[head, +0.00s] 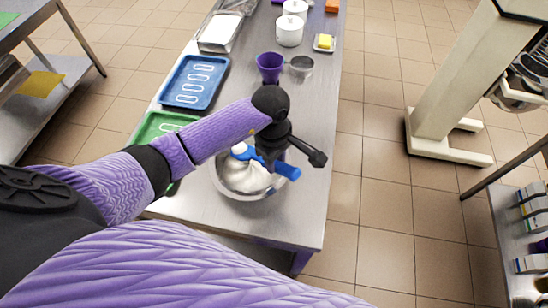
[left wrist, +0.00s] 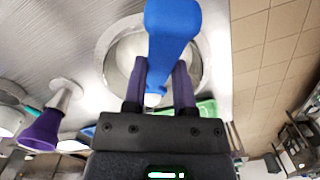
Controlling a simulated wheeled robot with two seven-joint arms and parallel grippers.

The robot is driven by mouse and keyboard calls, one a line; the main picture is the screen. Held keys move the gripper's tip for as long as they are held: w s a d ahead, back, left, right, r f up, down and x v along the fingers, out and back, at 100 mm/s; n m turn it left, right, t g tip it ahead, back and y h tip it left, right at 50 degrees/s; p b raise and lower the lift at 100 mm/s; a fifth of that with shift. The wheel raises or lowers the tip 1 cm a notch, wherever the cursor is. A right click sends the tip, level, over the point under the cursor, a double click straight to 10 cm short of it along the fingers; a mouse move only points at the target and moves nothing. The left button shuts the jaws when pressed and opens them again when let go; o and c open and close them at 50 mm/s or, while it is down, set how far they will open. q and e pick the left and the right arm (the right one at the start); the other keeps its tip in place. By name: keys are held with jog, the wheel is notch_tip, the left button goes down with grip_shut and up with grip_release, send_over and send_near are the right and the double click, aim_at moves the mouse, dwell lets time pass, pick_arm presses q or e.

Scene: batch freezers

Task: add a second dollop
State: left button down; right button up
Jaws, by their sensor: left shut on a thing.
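A round metal bowl (head: 252,196) stands near the front of the steel table, with a white creamy mass (head: 240,176) in it. My left gripper (head: 272,163) is over the bowl, shut on a blue-handled tool (head: 288,171). In the left wrist view the blue handle (left wrist: 170,30) rises between the two fingers (left wrist: 158,88), with the bowl (left wrist: 108,62) behind it. The tool's working end is mostly hidden by the gripper and handle, so I cannot tell whether it touches the cream. My right gripper is out of view.
A blue tray (head: 176,98) with white oval rings and a green tray (head: 146,131) lie along the table's left side. White lidded pots (head: 289,32) and a yellow block (head: 325,41) are farther back.

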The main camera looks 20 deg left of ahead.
aim_at(288, 169)
pick_arm(q)
notch_tip(288, 169, up, 2)
jog(key=shift+d+r+p, duration=0.1)
jog(key=shift+d+p, duration=0.05)
jog(key=shift+p, duration=0.45)
jog(key=shift+r+p, duration=0.35)
jog(key=shift+r, duration=0.05)
jog(key=shift+s+d+f+y, duration=0.15)
jog(key=shift+d+f+y, duration=0.05)
jog(key=shift+d+y, duration=0.25)
jog(key=shift+s+d+f+y, duration=0.15)
jog(key=shift+d+f+y, duration=0.05)
jog(key=shift+d+y, duration=0.25)
jog(key=shift+s+d+f+t+y, duration=0.15)
jog(key=shift+d+t+y, duration=0.1)
jog(key=shift+d+y, duration=0.2)
jog(key=shift+s+d+f+t+y, duration=0.1)
jog(key=shift+d+t+y, duration=0.2)
jog(key=shift+y, duration=0.25)
